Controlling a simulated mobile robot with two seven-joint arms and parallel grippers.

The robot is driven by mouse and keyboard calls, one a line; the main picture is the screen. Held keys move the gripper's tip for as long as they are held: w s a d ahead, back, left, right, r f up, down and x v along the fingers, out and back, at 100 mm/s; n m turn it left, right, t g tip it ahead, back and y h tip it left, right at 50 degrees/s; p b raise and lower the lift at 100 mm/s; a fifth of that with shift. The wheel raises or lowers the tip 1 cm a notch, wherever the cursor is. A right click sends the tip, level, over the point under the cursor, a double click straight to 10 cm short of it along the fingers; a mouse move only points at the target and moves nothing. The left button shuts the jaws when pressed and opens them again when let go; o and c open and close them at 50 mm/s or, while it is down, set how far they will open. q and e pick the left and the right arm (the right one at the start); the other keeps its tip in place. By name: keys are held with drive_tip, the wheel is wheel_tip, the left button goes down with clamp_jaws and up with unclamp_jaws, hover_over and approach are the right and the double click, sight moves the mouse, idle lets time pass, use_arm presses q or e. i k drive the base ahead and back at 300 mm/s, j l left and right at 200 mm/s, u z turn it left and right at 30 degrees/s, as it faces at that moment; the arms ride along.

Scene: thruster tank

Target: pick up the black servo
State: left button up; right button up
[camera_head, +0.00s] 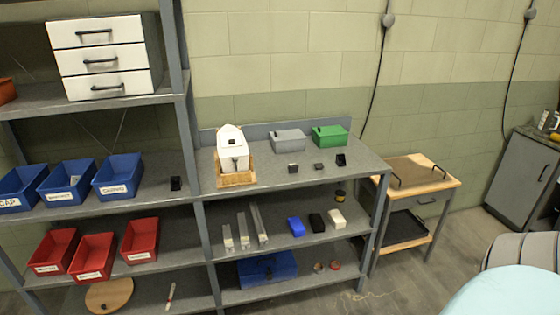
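Several small dark items could be the black servo, and they are too small to tell apart surely. On the grey bench top lie a dark block (293,168), a flat dark piece (318,166) and an upright black piece (341,160). Another small black item (175,183) stands on the left shelf, right of the blue bins. A black block (317,222) lies on the shelf below the bench top, between a blue block (296,227) and a white block (336,219). Neither of my grippers is in view.
A white boat-shaped hull (232,147) sits on a wooden stand, with grey (288,140) and green (329,136) boxes behind the small items. A wooden-topped cart (440,180) stands right of the bench. A pale teal rounded surface (510,285) fills the bottom right corner. Floor before the cart is clear.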

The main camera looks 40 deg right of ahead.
sight(292, 168)
drive_tip(key=z, duration=1.65)
drive_tip(key=u, duration=1.65)
drive_tip(key=z, duration=1.5)
